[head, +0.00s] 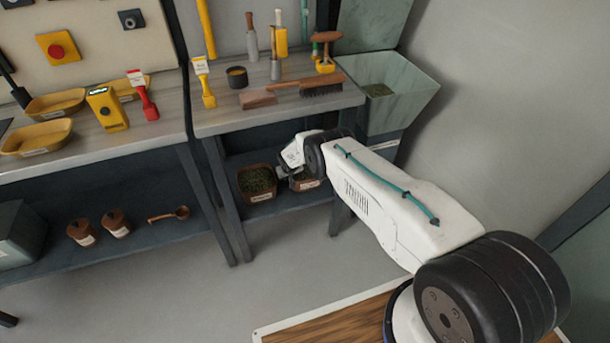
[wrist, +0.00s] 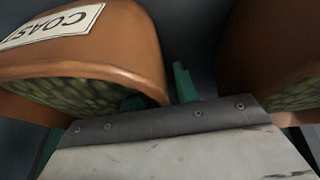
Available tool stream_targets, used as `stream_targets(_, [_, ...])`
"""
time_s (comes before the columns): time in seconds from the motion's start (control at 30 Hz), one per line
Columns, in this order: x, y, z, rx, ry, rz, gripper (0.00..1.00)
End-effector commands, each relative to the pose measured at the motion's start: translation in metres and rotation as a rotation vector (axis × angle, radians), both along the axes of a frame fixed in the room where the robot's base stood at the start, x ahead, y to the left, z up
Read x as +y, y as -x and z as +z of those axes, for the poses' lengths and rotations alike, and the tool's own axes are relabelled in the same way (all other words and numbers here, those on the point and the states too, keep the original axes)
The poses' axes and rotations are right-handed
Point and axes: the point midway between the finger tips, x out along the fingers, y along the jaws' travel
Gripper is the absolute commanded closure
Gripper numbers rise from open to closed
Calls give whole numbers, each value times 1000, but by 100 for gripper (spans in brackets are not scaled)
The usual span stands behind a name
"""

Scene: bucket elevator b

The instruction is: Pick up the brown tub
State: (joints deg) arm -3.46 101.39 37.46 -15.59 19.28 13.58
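Two brown tubs with dark green contents stand on the low shelf under the right-hand bench in the head view. The left tub (head: 257,183) is in clear sight; the right tub (head: 306,184) is partly hidden by my gripper (head: 292,170). In the wrist view a tub with a white label reading "COAS" (wrist: 110,40) fills the left side, and another brown tub (wrist: 265,45) is at the right. My gripper's green fingertips (wrist: 158,94) are at the labelled tub's right rim, one inside and one outside the wall. I cannot tell whether they touch it.
The bench top (head: 230,119) is close above the tubs, with a brush (head: 315,87) and other tools on it. A bench leg (head: 228,200) stands left of the tubs. A green hopper (head: 398,95) is at the right. The floor in front is clear.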

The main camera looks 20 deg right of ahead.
Motion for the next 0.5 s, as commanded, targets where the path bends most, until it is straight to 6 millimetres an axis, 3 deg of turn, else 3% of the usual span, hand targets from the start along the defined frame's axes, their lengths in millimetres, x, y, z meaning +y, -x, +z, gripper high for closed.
stream_targets(0.17, [4,0,0,0,0,4,70])
stream_targets(0.27, [5,0,0,0,0,5,98])
stream_targets(0.5, [3,0,0,0,0,3,100])
